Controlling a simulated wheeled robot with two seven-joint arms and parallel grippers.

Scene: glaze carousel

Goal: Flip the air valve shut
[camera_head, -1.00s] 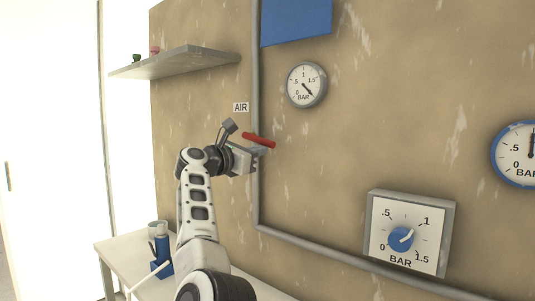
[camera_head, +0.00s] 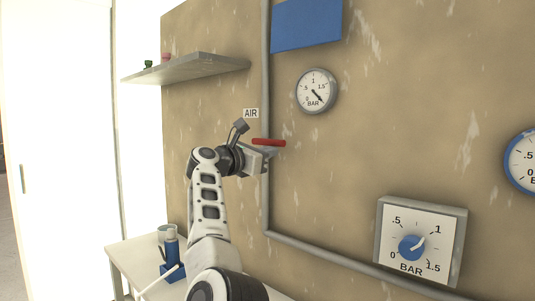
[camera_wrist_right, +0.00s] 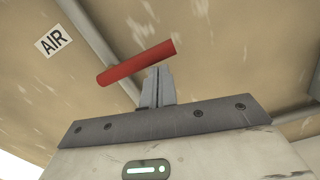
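The air valve's red lever (camera_head: 269,142) crosses the grey vertical pipe on the wall, below the AIR label (camera_head: 251,113). It lies nearly level in the head view. My right gripper (camera_head: 272,152) is just under the lever's right part. In the right wrist view its two fingers (camera_wrist_right: 157,87) are together with nothing between them, and their tips are at or very near the red lever (camera_wrist_right: 137,63). I cannot tell for sure whether they touch. The valve body is mostly hidden behind the lever and gripper. My left gripper is not in view.
A round gauge (camera_head: 317,91) hangs right of the pipe (camera_head: 265,205), under a blue panel (camera_head: 306,24). A dial box (camera_head: 447,215) is at lower right. A shelf (camera_head: 185,68) juts out at upper left. A table (camera_head: 131,258) with a blue object stands below.

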